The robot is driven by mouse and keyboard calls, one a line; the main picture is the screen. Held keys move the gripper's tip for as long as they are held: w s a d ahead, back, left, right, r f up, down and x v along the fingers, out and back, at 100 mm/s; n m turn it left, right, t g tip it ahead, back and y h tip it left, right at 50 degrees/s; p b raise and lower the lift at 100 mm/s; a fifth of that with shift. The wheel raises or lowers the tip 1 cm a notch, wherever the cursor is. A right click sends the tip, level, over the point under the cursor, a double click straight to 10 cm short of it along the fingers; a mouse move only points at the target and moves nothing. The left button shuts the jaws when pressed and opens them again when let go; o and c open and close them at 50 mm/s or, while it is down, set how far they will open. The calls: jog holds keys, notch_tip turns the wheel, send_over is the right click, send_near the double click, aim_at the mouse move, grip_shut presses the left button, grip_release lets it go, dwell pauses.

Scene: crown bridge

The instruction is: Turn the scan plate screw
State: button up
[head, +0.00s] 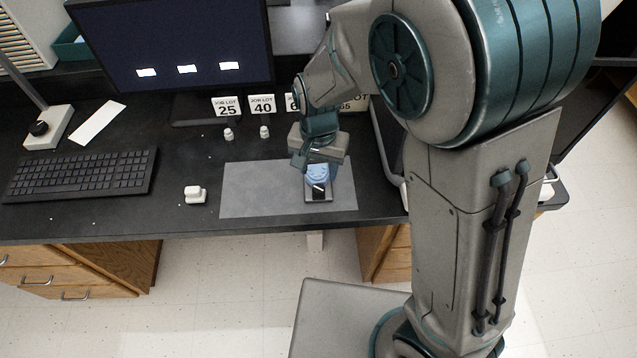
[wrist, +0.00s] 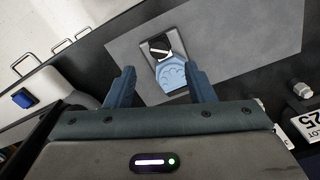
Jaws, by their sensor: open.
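The scan plate (head: 319,196) is a small dark plate on the grey mat, with a light blue dental model (head: 318,175) on it. In the wrist view the plate (wrist: 149,75) carries the blue model (wrist: 171,75) and a dark round screw head (wrist: 160,47) with a pale slot across it. My gripper (head: 319,162) is above the plate in the head view and partly hides the model. In the wrist view my gripper (wrist: 162,82) is open, with one blue finger on each side of the model and nothing held. The screw lies beyond the fingertips.
The grey mat (head: 260,190) is mostly bare to the left of the plate. A small white block (head: 195,194) sits left of the mat. Job lot cards (head: 226,107), small white pieces (head: 265,132), a monitor (head: 175,45) and a keyboard (head: 82,175) are also on the black desk.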

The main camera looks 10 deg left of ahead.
aim_at(319, 188)
notch_tip(319, 188, down, 7)
jog(key=shift+r, duration=0.1)
dwell(0.3)
jog(key=c, duration=1)
